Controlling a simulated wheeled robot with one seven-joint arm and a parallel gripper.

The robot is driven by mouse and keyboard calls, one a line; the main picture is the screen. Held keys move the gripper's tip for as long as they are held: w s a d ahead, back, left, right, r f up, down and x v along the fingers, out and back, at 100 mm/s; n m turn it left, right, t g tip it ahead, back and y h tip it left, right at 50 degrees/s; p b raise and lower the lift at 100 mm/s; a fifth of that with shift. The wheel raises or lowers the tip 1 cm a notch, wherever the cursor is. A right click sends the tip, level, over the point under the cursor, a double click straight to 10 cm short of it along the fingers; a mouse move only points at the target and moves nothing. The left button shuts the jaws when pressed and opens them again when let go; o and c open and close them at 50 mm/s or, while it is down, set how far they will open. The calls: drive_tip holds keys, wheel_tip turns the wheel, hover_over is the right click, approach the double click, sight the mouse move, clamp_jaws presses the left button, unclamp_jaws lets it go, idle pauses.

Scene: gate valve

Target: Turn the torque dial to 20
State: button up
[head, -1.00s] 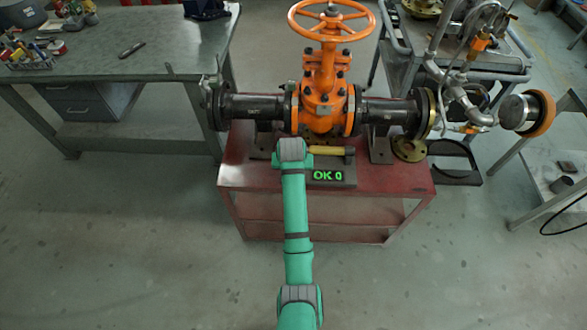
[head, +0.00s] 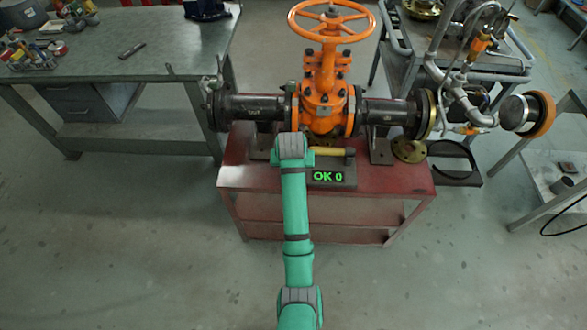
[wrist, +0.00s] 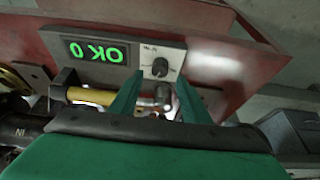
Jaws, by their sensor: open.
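The torque dial (wrist: 160,67) is a small dark knob on a light panel beside the display, seen upside down in the wrist view. The display (wrist: 96,51) glows green and reads "OK 0"; it also shows in the head view (head: 328,176). My gripper (wrist: 160,90) is open, its two green fingers apart, with the dial between their tips in the picture. I cannot tell whether either finger touches the dial. In the head view my arm hides the dial and the gripper's fingers.
A yellow-handled tool (head: 335,153) lies behind the display on the red stand (head: 400,180). The orange gate valve (head: 323,105) with dark pipes stands just beyond. A grey workbench (head: 150,60) is at left and a cart (head: 480,65) at right.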

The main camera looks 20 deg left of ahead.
drive_tip(key=v, duration=0.5)
drive_tip(key=shift+s+r, duration=0.15)
drive_tip(key=shift+r, duration=0.2)
drive_tip(key=s+d+f+m+t+y, duration=0.15)
drive_tip(key=s+d+f, duration=0.25)
drive_tip(key=s+f, duration=0.4)
drive_tip(key=s+d+f+m+t, duration=0.1)
drive_tip(key=s+d+f+t, duration=0.3)
drive_tip(key=s, duration=0.5)
drive_tip(key=s+d+r+t+h, duration=0.1)
drive_tip(key=s+d+r, duration=0.2)
drive_tip(key=s+r, duration=0.2)
drive_tip(key=s+d+r+t, duration=0.2)
drive_tip(key=s+d+r, duration=0.2)
drive_tip(key=s, duration=0.6)
drive_tip(key=s+d+r+t+h, duration=0.1)
drive_tip(key=s+d+r+t, duration=0.1)
drive_tip(key=s+r, duration=0.4)
drive_tip(key=s+d, duration=0.1)
drive_tip(key=s, duration=0.1)
drive_tip(key=shift+s+d+r+m+h, duration=0.3)
drive_tip(key=shift+r+m+h, duration=0.05)
drive_tip(key=shift+r, duration=0.05)
